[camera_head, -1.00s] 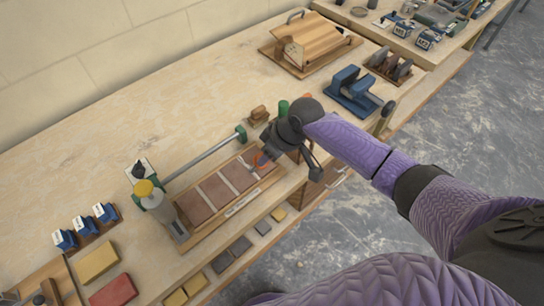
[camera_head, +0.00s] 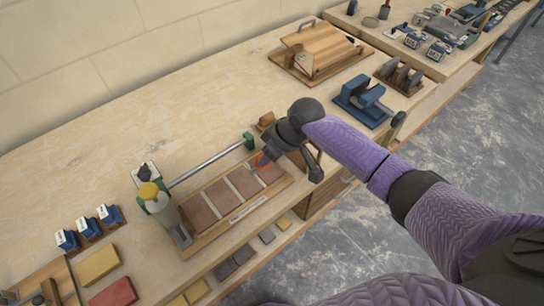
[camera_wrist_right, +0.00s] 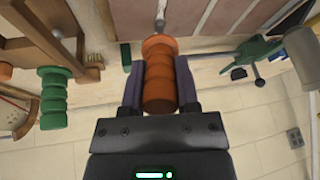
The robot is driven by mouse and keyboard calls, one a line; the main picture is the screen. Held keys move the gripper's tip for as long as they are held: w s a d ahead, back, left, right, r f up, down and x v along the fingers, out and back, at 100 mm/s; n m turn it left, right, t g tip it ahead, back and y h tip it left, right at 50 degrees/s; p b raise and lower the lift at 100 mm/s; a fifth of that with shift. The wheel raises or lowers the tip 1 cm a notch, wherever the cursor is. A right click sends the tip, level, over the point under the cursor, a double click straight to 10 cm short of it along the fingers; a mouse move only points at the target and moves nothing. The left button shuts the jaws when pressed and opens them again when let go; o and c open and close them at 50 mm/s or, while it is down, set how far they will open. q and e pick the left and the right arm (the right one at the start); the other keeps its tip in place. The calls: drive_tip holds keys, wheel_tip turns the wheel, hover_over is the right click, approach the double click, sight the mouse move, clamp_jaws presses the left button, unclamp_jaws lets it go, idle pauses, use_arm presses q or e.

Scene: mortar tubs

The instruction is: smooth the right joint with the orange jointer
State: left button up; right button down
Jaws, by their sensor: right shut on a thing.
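My right gripper (camera_wrist_right: 160,85) is shut on the orange handle of the jointer (camera_wrist_right: 159,72). Its metal shank points away from the gripper toward the tile panel. In the head view my right gripper (camera_head: 264,160) is over the right end of the panel (camera_head: 238,215), which has several brown tiles in a row with pale joints between them. The right joint (camera_head: 257,176) lies close beside the tool. I cannot tell whether the jointer's tip touches it. My left gripper is not in view.
A green-handled tool (camera_wrist_right: 53,98) sits near a wooden holder. A blue device (camera_head: 362,98) stands to the right. The bench behind the bar is mostly clear.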

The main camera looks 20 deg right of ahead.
drive_tip(key=shift+w+a, duration=0.1)
drive_tip(key=shift+w, duration=0.25)
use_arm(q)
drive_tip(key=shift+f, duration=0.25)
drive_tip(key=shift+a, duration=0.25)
use_arm(e)
drive_tip(key=shift+w+a+b, duration=0.1)
drive_tip(key=shift+w+b, duration=0.1)
drive_tip(key=shift+b, duration=0.1)
drive_tip(key=shift+w+a, duration=0.15)
drive_tip(key=shift+w, duration=0.35)
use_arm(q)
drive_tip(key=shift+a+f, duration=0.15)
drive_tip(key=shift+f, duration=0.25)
